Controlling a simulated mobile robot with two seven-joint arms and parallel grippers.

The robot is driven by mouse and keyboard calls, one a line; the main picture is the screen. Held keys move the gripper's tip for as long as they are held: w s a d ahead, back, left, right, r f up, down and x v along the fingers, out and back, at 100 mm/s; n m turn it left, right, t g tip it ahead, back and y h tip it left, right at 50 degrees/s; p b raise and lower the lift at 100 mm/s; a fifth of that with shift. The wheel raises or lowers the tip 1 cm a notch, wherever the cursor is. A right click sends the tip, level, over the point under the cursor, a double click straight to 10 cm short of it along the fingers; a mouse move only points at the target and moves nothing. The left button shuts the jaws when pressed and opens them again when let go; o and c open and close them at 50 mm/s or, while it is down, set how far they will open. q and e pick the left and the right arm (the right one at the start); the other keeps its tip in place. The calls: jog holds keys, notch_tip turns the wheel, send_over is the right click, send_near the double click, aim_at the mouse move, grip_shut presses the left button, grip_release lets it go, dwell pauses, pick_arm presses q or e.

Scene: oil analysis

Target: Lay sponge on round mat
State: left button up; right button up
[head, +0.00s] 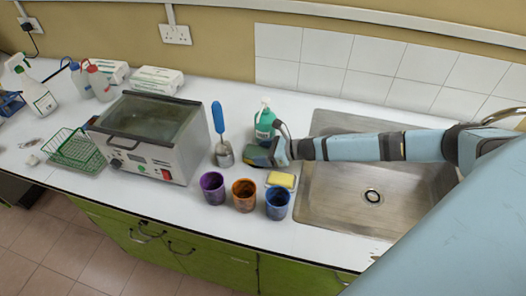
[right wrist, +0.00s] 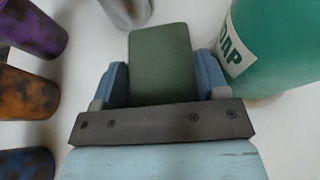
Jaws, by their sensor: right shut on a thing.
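My right gripper (head: 268,155) is shut on a flat block with a dark green face, which looks like a sponge (right wrist: 161,62). In the right wrist view the block sits between the two blue fingers (right wrist: 161,88) and sticks out past them. In the head view it is small and partly hidden by the gripper, just in front of the green soap bottle (head: 265,122). A yellow sponge-like block (head: 281,180) lies on the counter below the gripper, by the sink's left edge. I cannot make out a round mat in either view. My left gripper is not in view.
Purple (head: 212,186), orange (head: 244,194) and blue (head: 278,202) cups stand in a row near the counter's front edge. A metal holder with a blue-handled tool (head: 218,118) stands left of the gripper. The steel sink (head: 335,215) is right, a water bath (head: 150,130) left.

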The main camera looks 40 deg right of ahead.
jog(key=shift+f, duration=0.1)
jog(key=o, duration=0.7)
jog(key=shift+c, duration=0.2)
jog(key=shift+r, duration=0.25)
jog(key=b+v, duration=0.1)
jog(key=v, duration=0.4)
jog(key=b+v, duration=0.1)
jog(key=v, duration=0.4)
jog(key=shift+s+d+f, duration=0.15)
jog(key=shift+s+d, duration=0.1)
jog(key=shift+s, duration=0.05)
jog(key=shift+s+d+r, duration=0.4)
jog(key=shift+s, duration=0.05)
